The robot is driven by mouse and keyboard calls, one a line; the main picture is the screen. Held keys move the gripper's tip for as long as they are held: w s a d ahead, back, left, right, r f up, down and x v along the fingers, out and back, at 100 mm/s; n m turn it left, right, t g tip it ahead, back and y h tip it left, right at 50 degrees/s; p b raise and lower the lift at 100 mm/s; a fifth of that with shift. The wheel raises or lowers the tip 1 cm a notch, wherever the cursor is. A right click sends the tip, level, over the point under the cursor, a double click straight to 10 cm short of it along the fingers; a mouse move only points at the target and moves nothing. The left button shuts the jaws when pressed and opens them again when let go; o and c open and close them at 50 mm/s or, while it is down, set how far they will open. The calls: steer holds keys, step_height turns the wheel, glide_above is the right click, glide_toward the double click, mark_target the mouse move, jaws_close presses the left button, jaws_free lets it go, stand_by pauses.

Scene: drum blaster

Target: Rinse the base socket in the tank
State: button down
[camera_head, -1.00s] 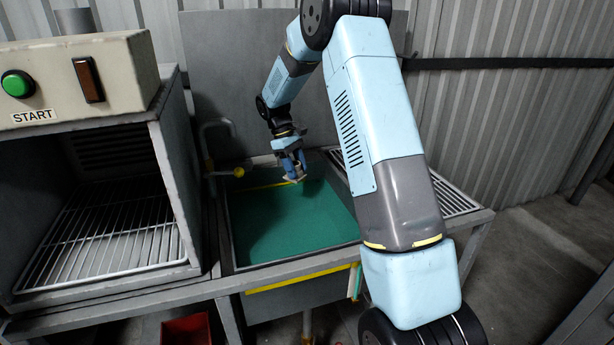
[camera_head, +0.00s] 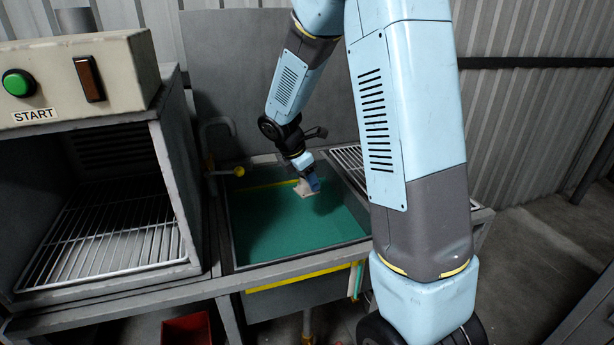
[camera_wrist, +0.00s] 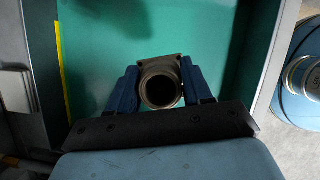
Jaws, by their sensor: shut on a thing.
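The base socket (camera_wrist: 160,85) is a grey-brown piece with a square flange and a round open collar. My gripper (camera_wrist: 160,88) is shut on it, with one blue finger on each side. In the head view my gripper (camera_head: 308,184) holds the pale socket (camera_head: 302,190) tilted over the tank (camera_head: 234,232), near its far right part. The tank holds green liquid (camera_head: 295,225). I cannot tell whether the socket's lowest edge touches the liquid.
A cabinet with a wire rack (camera_head: 105,240) and a green START button (camera_head: 18,83) stands at the left. A slatted drain rack (camera_head: 352,165) lies right of the tank. A pipe with a yellow end (camera_head: 238,171) is at the tank's back left. A red bin (camera_head: 186,330) sits below.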

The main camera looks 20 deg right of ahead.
steer(key=shift+f, duration=12.85)
steer(key=shift+f, duration=0.2)
steer(key=shift+f, duration=0.65)
steer(key=shift+f, duration=0.1)
steer(key=shift+r, duration=0.4)
steer(key=shift+r, duration=0.55)
steer(key=shift+f, duration=0.25)
steer(key=shift+f, duration=0.5)
steer(key=shift+r, duration=0.1)
